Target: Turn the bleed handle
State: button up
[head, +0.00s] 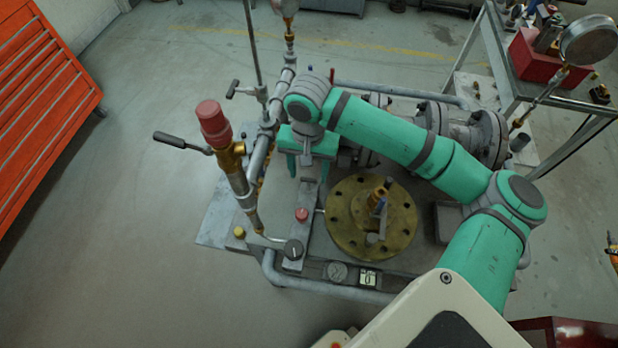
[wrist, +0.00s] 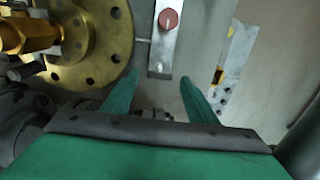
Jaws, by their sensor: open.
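My gripper (head: 309,169) points down over the grey skid, its two green fingers apart with nothing between them. In the wrist view, the open fingers (wrist: 158,80) hang above a grey bar with a red button (wrist: 168,20). Several handles show, and I cannot tell for sure which is the bleed handle. A dark lever (head: 170,140) sticks out left from the brass valve with a red cap (head: 213,122). A small dark T-handle (head: 234,90) sits on the pipework behind it. My gripper touches none of these handles.
Vertical pipes (head: 253,45) rise left of my arm. Large flanged pipework (head: 487,138) lies behind my arm. An orange drawer cabinet (head: 45,105) stands far left, with clear floor between.

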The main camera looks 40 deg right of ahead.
aim_at(308, 179)
jog(key=shift+f, duration=2.2)
jog(key=c, duration=1.1)
